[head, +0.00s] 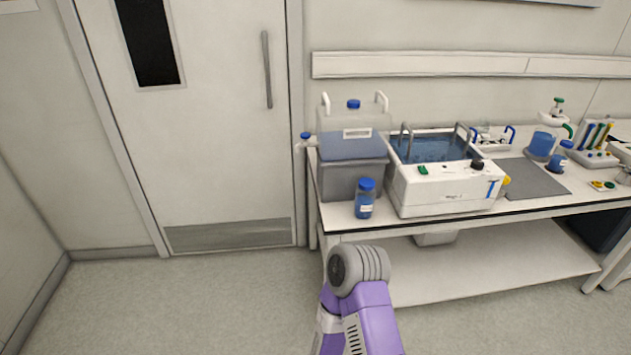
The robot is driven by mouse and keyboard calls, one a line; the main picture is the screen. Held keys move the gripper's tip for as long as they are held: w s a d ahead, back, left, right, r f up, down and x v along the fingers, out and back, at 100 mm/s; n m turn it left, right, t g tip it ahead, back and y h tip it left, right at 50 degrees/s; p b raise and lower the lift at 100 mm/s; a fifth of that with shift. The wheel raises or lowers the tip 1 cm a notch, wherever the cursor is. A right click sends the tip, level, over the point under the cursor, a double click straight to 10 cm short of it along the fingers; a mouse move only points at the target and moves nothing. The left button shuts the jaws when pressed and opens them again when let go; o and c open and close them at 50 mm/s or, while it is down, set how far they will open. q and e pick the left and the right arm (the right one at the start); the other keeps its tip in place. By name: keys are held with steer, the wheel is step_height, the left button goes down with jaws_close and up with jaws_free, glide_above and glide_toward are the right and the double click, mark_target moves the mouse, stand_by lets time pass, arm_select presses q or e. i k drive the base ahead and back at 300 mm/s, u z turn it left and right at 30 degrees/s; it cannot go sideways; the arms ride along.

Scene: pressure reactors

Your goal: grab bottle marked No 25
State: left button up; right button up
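A small blue bottle (364,200) with a blue cap and a white label stands upright near the front left edge of the bench. The label is too small to read, so I cannot tell if it says No 25. A second small blue container (556,163) stands further right on the bench, and no number can be read on it. Neither of my grippers is in view. Only a purple and grey part of one of my arms shows at the bottom, below the bench front.
A large carboy (352,170) with a blue cap stands behind the bottle. A white water bath (445,192) is close to its right. A grey mat (525,178), a flask (543,143) and a tube rack (597,150) are further right. The floor (190,300) left of the bench is clear.

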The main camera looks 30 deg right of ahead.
mark_target(364, 201)
steer(key=z, duration=0.5)
steer(key=i, duration=1.1)
steer(key=z, duration=1.25)
steer(key=i, duration=0.2)
steer(key=z, duration=0.25)
